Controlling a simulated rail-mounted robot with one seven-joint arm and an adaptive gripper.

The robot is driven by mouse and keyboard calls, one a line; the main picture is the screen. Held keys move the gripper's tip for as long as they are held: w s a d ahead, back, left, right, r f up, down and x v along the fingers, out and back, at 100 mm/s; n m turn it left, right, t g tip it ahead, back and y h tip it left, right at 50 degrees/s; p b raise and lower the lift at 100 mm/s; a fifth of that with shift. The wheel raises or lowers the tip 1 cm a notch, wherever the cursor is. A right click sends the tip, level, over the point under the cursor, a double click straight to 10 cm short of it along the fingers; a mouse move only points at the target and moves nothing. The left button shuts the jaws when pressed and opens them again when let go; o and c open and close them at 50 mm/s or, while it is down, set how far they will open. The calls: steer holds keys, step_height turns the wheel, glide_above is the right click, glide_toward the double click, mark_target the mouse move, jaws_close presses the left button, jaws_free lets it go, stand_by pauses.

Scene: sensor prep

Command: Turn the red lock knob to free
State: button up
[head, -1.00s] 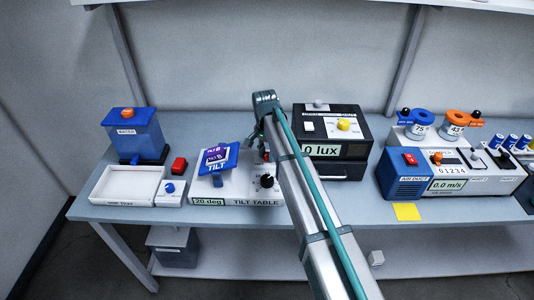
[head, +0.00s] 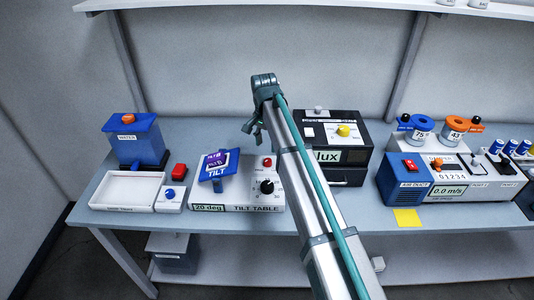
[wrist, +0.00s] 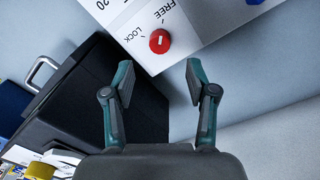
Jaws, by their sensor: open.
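The red lock knob (wrist: 160,41) sits on the white tilt table panel (wrist: 205,30), between the printed words LOCK and FREE. Its white mark is visible, but I cannot surely tell which word it points to. In the head view the red knob (head: 267,163) is at the upper right of the tilt table (head: 238,200), above a black dial (head: 266,187). My gripper (wrist: 159,75) is open and empty, with the knob just beyond its fingertips and roughly centred between them. In the head view my gripper (head: 252,129) is above and behind the knob, apart from it.
The black lux box (head: 345,172) stands to the right of the tilt table. A blue tilted plate (head: 217,168) rises on the table's left side. A red button (head: 179,171) and a white tray (head: 128,191) lie further left. Bare bench shows behind the tilt table.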

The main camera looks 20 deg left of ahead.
steer(key=shift+a+r, duration=0.1)
steer(key=shift+r, duration=2.1)
